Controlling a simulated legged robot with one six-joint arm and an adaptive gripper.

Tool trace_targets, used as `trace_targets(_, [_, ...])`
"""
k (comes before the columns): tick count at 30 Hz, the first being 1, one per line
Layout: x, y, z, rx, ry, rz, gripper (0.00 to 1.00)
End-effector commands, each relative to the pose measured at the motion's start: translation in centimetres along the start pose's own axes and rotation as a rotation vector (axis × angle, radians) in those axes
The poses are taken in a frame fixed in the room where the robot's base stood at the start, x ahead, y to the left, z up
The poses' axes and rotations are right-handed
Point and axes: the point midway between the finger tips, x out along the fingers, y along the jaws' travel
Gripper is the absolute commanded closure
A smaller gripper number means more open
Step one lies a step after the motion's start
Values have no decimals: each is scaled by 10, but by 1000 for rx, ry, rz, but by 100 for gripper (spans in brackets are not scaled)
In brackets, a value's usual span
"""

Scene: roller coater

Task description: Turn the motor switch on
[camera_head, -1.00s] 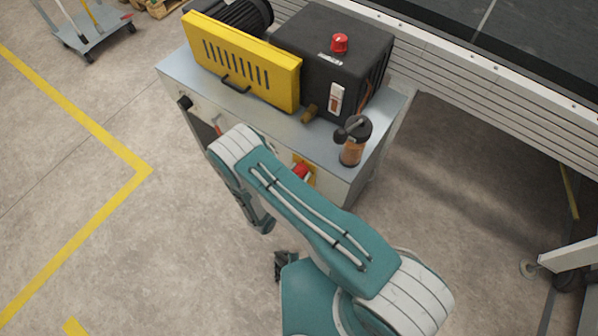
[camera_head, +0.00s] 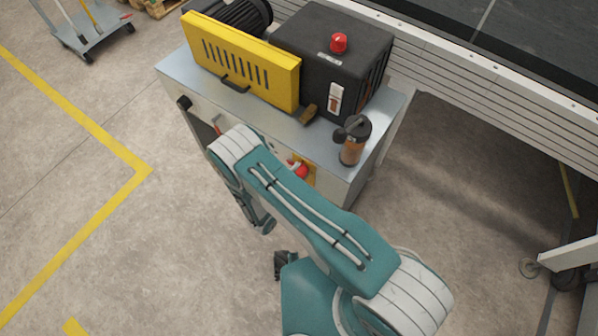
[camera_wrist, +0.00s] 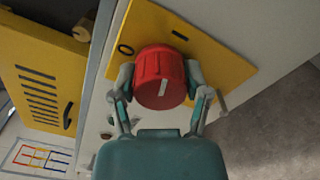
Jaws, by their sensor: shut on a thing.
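The motor switch is a red ribbed rotary knob (camera_wrist: 160,78) on a yellow plate (camera_wrist: 215,52) on the cabinet's pale side. A black ring mark and a short dark bar mark show on the plate. A small white mark shows on the knob's face. In the wrist view my gripper (camera_wrist: 160,82) is shut on the knob, with one finger on each side. In the head view the red knob (camera_head: 299,168) and yellow plate (camera_head: 311,175) show partly behind my arm, which hides the gripper's fingers.
The metal cabinet (camera_head: 180,72) carries a yellow slotted guard (camera_head: 240,62), a black box with a red button (camera_head: 339,43) and an orange-and-black canister (camera_head: 352,142). A conveyor-like structure (camera_head: 480,85) stands behind at right. Open floor lies left.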

Motion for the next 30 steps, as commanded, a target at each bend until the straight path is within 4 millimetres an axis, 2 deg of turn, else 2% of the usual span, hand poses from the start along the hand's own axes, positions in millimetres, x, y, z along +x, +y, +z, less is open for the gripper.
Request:
trace_targets(12, [1,-2,-1,271,2,-4,86])
trace_targets(30, [1,-4,0,346,1,-8,86])
